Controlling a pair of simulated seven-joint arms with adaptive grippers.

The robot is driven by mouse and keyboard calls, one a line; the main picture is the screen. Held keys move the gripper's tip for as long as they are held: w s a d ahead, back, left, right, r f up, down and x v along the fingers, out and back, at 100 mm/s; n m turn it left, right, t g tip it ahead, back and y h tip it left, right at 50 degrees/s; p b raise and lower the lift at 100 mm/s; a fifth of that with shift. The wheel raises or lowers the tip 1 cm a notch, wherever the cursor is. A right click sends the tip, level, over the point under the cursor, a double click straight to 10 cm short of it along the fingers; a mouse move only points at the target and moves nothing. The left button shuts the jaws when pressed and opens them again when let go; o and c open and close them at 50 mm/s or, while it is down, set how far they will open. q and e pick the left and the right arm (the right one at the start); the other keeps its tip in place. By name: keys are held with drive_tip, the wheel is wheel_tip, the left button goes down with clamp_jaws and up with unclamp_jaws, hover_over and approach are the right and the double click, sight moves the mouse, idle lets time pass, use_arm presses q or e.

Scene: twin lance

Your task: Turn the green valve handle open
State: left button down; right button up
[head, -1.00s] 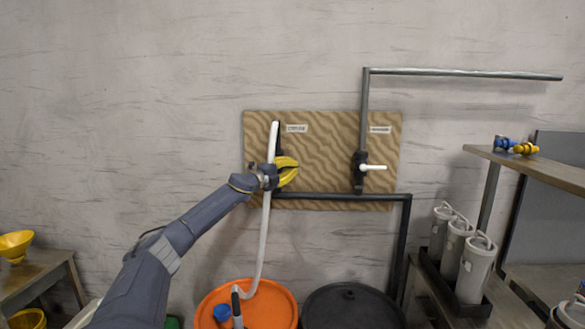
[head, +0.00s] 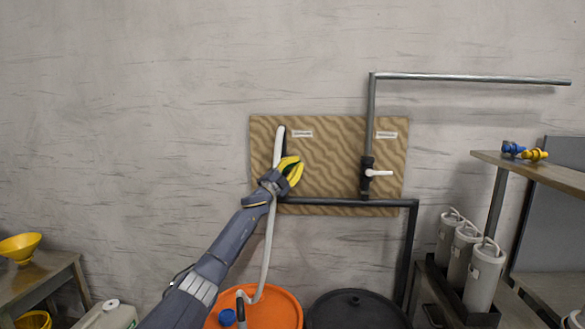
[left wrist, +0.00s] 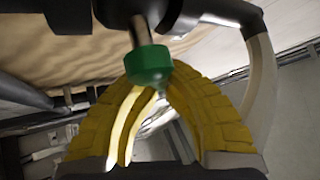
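The green valve handle (left wrist: 148,66) shows in the left wrist view as a green cap on a metal stem, just in front of the yellow fingers. In the head view it is hidden at my left gripper (head: 297,167), which is at the left valve on the wavy brown board (head: 330,150). The gripper's two yellow fingers point up and right, with a gap between their tips. In the left wrist view the fingers (left wrist: 162,88) reach up on both sides below the cap, apart from each other; contact with the handle is unclear. My right gripper is not in view.
A white-handled valve (head: 378,173) sits right on the board. A pale hose (head: 266,240) runs past my left wrist to the orange drum (head: 285,309). A black drum (head: 357,310) stands beside it. Dark pipe (head: 345,202) crosses the board's lower edge. A shelf (head: 550,170) is right.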

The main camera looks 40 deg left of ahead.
use_arm(q)
drive_tip(key=n+y, duration=0.2)
drive_tip(key=n, duration=0.1)
drive_tip(key=r+n+t+y, duration=0.1)
drive_tip(key=y, duration=0.1)
drive_tip(key=shift+s+a+n, duration=0.2)
drive_tip(key=shift+a+n, duration=0.2)
drive_tip(key=n+y, duration=0.2)
drive_tip(key=a+n+y, duration=0.1)
drive_tip(key=n+y, duration=0.1)
drive_tip(key=s+r+n+y, duration=0.1)
drive_tip(key=n+y, duration=0.1)
drive_tip(key=n, duration=0.1)
drive_tip(key=shift+a+r, duration=0.1)
drive_tip(key=shift+a, duration=0.05)
drive_tip(key=shift+s+a+r+n+g+y, duration=0.15)
drive_tip(key=shift+s+a+n+g+y, duration=0.2)
drive_tip(key=shift+n+g+y, duration=1.2)
drive_tip(key=shift+s+a+r+n+g+y, duration=0.15)
drive_tip(key=shift+s+a+n+g+y, duration=0.45)
drive_tip(key=shift+n+y, duration=1.7)
drive_tip(key=shift+a+r+n+g+y, duration=0.2)
drive_tip(key=shift+n+g+y, duration=1.15)
drive_tip(key=shift+n, duration=1.2)
drive_tip(key=shift+a, duration=0.1)
drive_tip(key=c, duration=1.7)
unclamp_jaws()
drive_tip(key=shift+f, duration=0.1)
drive_tip(key=o, duration=0.3)
drive_tip(key=v, duration=1.2)
